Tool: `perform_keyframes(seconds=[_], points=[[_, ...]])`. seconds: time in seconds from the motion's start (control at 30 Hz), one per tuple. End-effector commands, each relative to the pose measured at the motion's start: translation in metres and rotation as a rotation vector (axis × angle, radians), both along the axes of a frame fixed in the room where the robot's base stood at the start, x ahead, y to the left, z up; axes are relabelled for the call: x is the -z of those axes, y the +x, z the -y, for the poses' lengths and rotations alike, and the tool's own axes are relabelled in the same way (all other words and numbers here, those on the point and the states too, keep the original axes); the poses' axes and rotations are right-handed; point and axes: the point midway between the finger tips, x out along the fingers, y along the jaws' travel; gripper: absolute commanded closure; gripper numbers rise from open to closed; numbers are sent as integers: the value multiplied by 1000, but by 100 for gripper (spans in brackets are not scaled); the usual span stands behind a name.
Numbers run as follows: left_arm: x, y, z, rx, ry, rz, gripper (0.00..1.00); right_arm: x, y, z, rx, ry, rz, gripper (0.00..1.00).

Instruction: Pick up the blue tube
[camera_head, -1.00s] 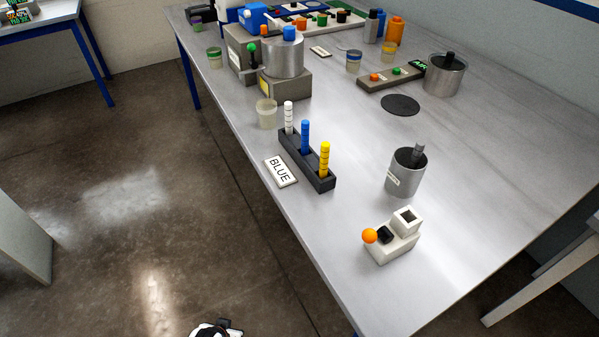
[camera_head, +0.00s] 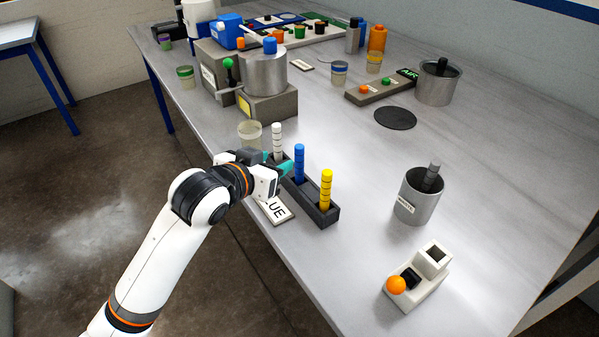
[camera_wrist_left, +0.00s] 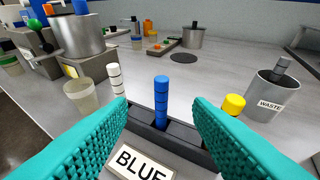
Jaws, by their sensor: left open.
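The blue tube (camera_head: 299,163) stands upright in the middle of a dark rack (camera_head: 319,212), between a white tube (camera_head: 277,141) and a yellow tube (camera_head: 326,188). My left gripper (camera_head: 284,162) is beside the rack on its left, close to the blue tube. In the left wrist view the blue tube (camera_wrist_left: 161,102) shows ahead between the two open teal fingers (camera_wrist_left: 160,135), which do not touch it. A white sign reading BLUE (camera_wrist_left: 140,165) lies before the rack, partly hidden by my gripper in the head view. My right gripper is not in view.
A clear cup (camera_head: 250,133) stands beyond the white tube. A metal pot on a grey stand (camera_head: 268,104) is behind it. A metal waste cup (camera_head: 416,196) and a white block with an orange ball (camera_head: 415,277) stand right. The table between is clear.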

Motion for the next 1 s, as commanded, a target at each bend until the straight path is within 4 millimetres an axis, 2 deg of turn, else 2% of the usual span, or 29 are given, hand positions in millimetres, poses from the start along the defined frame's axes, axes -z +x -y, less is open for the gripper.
perform_keyframes(seconds=[0.1, 0.4, 0.57, 0.8, 1.0], points=[[-2, 10, 7, 7, -3, 11, 54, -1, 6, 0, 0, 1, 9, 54], [17, 49, 29, 6, -3, 9, 54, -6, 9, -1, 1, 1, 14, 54], [22, 57, 34, 7, -3, 10, 54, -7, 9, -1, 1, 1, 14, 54], [40, 80, 47, 5, -2, 8, 54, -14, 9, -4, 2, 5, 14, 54], [46, 93, 55, 7, -3, 10, 54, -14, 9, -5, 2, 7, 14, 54]])
